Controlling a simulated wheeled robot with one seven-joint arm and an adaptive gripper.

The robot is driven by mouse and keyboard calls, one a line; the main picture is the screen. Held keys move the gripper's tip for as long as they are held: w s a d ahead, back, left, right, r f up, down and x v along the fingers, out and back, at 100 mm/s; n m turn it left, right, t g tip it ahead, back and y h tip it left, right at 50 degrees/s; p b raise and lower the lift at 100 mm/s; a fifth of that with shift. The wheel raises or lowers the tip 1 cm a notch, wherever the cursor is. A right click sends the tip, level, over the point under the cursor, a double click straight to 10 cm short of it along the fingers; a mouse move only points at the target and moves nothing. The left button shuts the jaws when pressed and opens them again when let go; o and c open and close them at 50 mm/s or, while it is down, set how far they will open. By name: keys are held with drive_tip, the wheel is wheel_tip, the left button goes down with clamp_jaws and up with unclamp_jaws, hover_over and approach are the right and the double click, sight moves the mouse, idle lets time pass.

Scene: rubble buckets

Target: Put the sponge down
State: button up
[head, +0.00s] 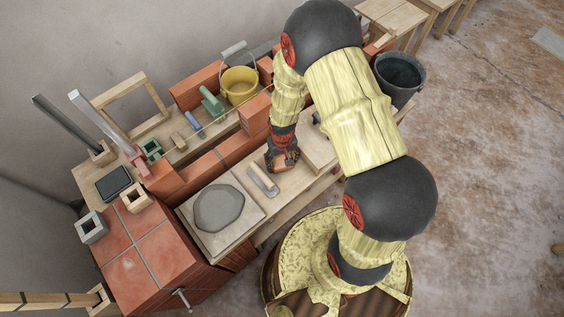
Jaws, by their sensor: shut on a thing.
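My gripper (283,164) points down over the wooden bench, right of the trowel and in front of the brick row. It is shut on a small orange-brown thing, which I take to be the sponge (287,163). The fingers and wrist hide most of it. From this view I cannot tell whether its underside touches the bench top.
A trowel (263,181) lies left of my gripper, beside a board (189,211) with grey mortar (219,207). A brick row (205,172) runs behind. A yellow bucket (239,86) and green float (212,103) stand farther back; a black bucket (401,76) stands right.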

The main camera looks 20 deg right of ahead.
drive_tip(key=shift+f, duration=0.1)
drive_tip(key=o, duration=1.3)
drive_tip(key=shift+o, duration=0.2)
wheel_tip(320, 180, up, 13)
drive_tip(key=p, duration=0.5)
wheel_tip(320, 180, up, 10)
drive_tip(key=t, duration=0.1)
hover_over(282, 161)
drive_tip(key=w, duration=0.2)
drive_tip(key=s+r+t, duration=0.1)
drive_tip(key=s+r, duration=0.2)
drive_tip(key=r, duration=0.7)
drive_tip(key=s+r+t, duration=0.2)
drive_tip(key=s+r, duration=0.2)
drive_tip(key=r, duration=0.5)
drive_tip(key=s+r+t, duration=0.1)
drive_tip(key=s+r, duration=0.7)
drive_tip(key=s, duration=0.1)
drive_tip(key=shift+r+n, duration=0.25)
drive_tip(key=shift+n, duration=0.15)
